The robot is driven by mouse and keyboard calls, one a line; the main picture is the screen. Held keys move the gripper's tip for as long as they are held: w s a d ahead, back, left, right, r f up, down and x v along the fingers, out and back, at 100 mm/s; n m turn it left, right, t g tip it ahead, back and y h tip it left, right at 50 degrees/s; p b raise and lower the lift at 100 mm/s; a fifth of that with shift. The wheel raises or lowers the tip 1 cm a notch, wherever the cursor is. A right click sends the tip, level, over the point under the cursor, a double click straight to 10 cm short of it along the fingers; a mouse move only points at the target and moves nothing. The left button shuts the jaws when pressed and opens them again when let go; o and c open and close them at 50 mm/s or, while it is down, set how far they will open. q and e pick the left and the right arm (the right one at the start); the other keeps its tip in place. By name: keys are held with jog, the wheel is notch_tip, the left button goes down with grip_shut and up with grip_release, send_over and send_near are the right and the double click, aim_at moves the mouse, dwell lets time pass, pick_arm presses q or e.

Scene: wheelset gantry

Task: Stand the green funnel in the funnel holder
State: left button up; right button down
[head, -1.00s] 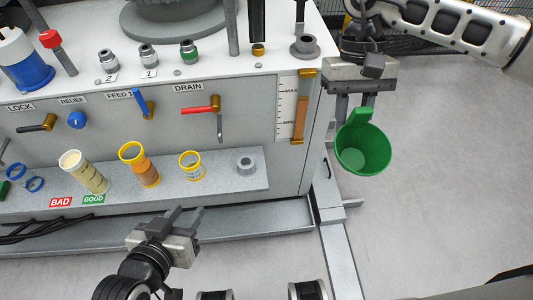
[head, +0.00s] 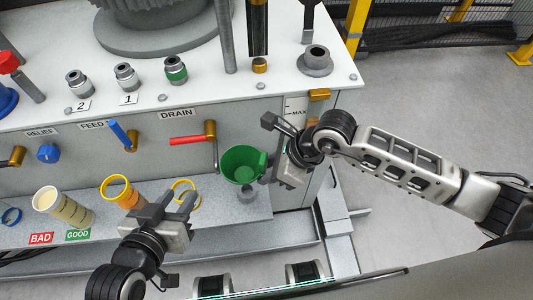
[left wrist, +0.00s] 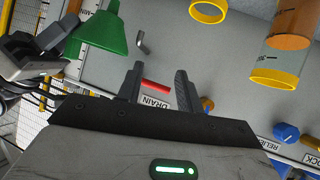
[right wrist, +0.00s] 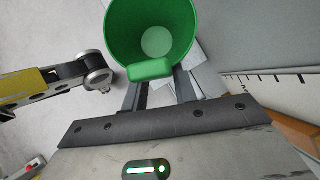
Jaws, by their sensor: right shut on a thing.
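The green funnel (head: 240,165) is held by its tab in my right gripper (head: 270,168), wide mouth up. The right wrist view shows the funnel's mouth (right wrist: 150,22) beyond the fingers. The left wrist view shows its green cone (left wrist: 100,32), apart from the left fingers. My left gripper (head: 172,207) is open and empty in front of the shelf, left of the holder.
A yellow-ringed clear cup (head: 185,190) stands behind my left gripper. An orange-filled cup (head: 118,190) and a pale-filled cup (head: 62,208) stand further left. The red drain lever (head: 188,140) juts from the panel left of the funnel. Open floor lies to the right.

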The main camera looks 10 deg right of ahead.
jog(key=shift+m, duration=0.3)
pick_arm(q)
jog(key=shift+s+f, duration=0.1)
jog(key=shift+f, duration=0.1)
pick_arm(e)
jog(key=shift+f+t, duration=0.1)
jog(key=shift+t, duration=0.2)
